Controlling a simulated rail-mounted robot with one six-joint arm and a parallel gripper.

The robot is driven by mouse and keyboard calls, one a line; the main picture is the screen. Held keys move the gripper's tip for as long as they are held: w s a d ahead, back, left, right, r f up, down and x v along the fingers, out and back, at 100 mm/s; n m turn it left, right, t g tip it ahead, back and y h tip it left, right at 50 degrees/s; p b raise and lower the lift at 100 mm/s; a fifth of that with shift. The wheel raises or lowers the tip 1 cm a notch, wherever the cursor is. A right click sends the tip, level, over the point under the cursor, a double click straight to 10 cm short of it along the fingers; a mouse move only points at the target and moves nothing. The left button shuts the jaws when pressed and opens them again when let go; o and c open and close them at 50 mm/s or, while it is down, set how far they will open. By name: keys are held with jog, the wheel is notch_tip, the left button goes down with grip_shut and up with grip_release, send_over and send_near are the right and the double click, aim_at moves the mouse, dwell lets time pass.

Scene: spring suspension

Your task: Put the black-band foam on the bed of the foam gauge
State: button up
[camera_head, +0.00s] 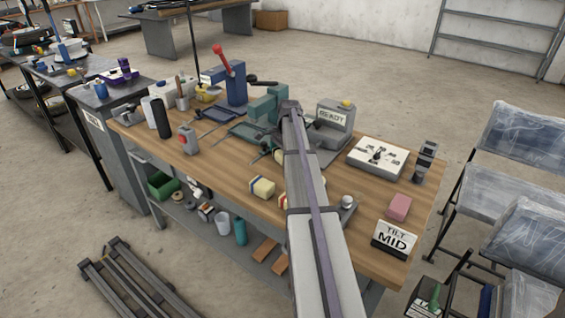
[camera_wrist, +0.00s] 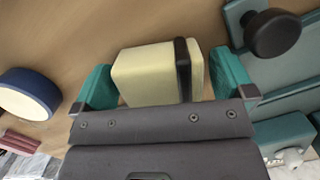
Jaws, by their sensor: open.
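The black-band foam (camera_wrist: 146,74) is a cream block with a black strip around it near one end, seen in the wrist view. My gripper (camera_wrist: 163,82) is open, with one teal finger on each side of the foam. I cannot tell whether either finger touches it. In the head view my arm runs over the bench and hides the gripper tips and most of what is beneath. A grey device with a READY panel (camera_head: 332,118) stands at the back of the bench; it may be the foam gauge. Its bed cannot be made out clearly behind my arm.
A white panel (camera_head: 377,158) lies behind. In the wrist view, a black knob (camera_wrist: 273,33) stands close right of the foam.

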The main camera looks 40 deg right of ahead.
aim_at(282, 151)
jog(key=shift+r, duration=0.1)
jog(key=c, duration=0.9)
notch_tip(282, 151, up, 10)
jog(key=p, duration=1)
jog(key=shift+r, duration=0.15)
